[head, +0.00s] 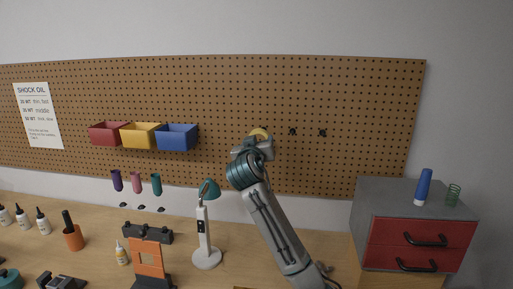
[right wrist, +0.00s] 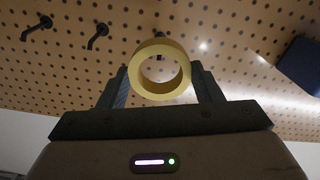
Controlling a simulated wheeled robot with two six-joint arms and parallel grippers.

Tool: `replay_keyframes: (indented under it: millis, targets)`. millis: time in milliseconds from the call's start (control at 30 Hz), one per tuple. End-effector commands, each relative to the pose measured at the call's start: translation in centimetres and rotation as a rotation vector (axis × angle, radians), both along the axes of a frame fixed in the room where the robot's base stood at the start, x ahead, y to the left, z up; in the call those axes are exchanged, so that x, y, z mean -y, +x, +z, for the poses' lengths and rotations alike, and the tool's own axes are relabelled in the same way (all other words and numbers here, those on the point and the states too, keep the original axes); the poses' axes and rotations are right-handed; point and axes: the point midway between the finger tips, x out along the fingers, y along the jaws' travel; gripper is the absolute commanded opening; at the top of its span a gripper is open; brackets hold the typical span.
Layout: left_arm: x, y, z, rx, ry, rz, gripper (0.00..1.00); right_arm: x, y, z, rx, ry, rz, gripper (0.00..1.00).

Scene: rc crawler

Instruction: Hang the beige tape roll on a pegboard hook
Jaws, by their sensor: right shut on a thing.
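The beige tape roll (right wrist: 143,58) is between the two fingers of my right gripper (right wrist: 161,88), which is shut on it. In the head view the roll (head: 259,132) shows as a yellow arc above my right gripper (head: 252,148), close in front of the pegboard (head: 225,85). Two bare black hooks (head: 292,131) (head: 322,132) are to its right; in the right wrist view they show at the upper left. Part of a dark hook (right wrist: 160,35) shows just behind the roll's edge. I cannot tell whether the roll is around it. My left gripper is out of view.
Red, yellow and blue bins (head: 177,137) hang left of my right gripper. A white lamp (head: 206,225) with a teal head stands left of my right arm. A red drawer cabinet (head: 416,238) stands at the right with a blue bottle (head: 423,187) on top.

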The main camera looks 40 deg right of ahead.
Motion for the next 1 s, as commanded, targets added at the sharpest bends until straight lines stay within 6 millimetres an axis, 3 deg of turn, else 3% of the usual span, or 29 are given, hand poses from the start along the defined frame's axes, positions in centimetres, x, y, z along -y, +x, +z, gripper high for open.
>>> replay_keyframes:
  millis: [1000]
  targets:
    - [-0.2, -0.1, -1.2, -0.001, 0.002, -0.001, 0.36, 5.4, 4.7, -0.2, 0.0, 0.001, -0.001, 0.37]
